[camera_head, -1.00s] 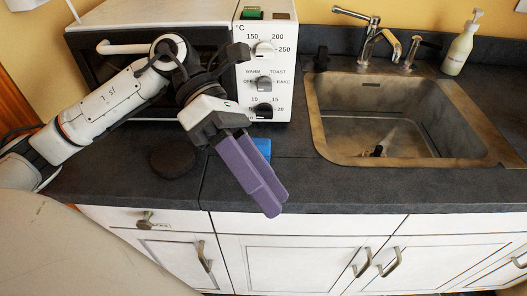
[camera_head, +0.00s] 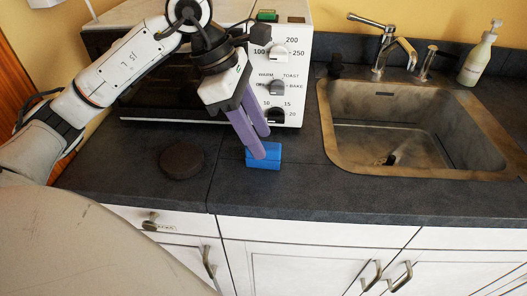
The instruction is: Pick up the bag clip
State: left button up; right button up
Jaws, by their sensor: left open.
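The bag clip appears to be the small blue block-like thing (camera_head: 264,161) on the dark counter, in front of the toaster oven's control panel. My left gripper (camera_head: 262,146) has purple fingers that point down at it. The fingertips are at the blue clip, one overlapping its upper part in the picture. The fingers are open with a narrow gap between them. Whether they touch the clip, I cannot tell. My right gripper is not in view.
A toaster oven (camera_head: 292,42) stands right behind the clip. A dark round disc (camera_head: 182,162) lies to the left on the counter (camera_head: 300,195). A sink (camera_head: 345,160) is to the right, with a faucet (camera_head: 384,45) and a soap bottle (camera_head: 478,55) behind it.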

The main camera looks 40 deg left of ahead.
pick_arm(q)
jog(key=x, duration=0.3)
jog(key=shift+f, duration=0.3)
grip_shut()
jog(key=shift+r, duration=0.1)
